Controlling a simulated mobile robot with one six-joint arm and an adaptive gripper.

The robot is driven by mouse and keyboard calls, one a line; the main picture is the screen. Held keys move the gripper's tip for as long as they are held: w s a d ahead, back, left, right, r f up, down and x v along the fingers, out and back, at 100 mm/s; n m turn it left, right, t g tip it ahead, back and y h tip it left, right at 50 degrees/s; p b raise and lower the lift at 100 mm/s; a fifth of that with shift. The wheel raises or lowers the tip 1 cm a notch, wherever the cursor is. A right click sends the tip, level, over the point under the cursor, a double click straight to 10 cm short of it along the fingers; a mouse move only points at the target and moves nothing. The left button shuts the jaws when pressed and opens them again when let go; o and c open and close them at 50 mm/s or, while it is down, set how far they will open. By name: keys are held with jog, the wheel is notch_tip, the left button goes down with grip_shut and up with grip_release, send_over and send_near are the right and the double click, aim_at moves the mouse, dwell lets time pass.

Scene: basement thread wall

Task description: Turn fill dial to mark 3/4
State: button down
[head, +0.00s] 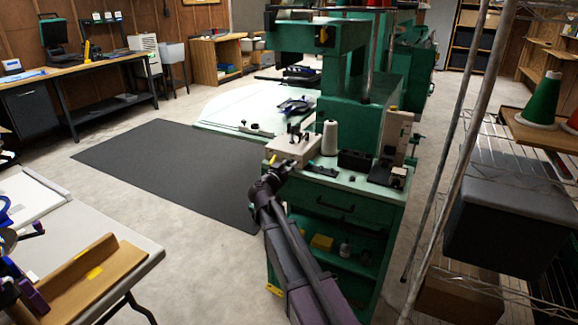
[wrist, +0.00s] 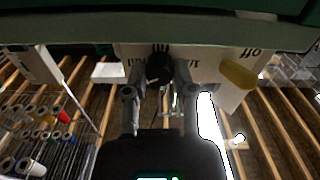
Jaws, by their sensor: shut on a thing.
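The black fill dial (wrist: 160,68) is on a cream panel (wrist: 205,66) at the top middle of the wrist view. My gripper (wrist: 159,80) has one finger on each side of the dial and is shut on it. Dark lettering shows on the panel beside the dial, turned over and partly hidden by the fingers, so I cannot read the dial's mark. In the head view my gripper (head: 284,160) is at a cream box (head: 294,150) on the green machine (head: 350,190); the dial is not distinct there.
A yellow lever (wrist: 238,75) sticks out right of the dial in the wrist view. A white thread cone (head: 329,138) stands beside the cream box. A wire rack (head: 495,165) is close on the right. Open floor with a dark mat (head: 170,165) lies to the left.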

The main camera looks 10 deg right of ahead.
jog(key=shift+n, duration=0.3)
jog(key=n, duration=1.1)
jog(key=shift+w, duration=0.1)
dwell(0.4)
jog(key=shift+c, duration=2.2)
grip_release()
jog(key=shift+s+a, duration=0.1)
jog(key=shift+s, duration=0.1)
jog(key=v, duration=0.7)
jog(key=shift+s+a, duration=0.2)
jog(key=shift+s, duration=0.1)
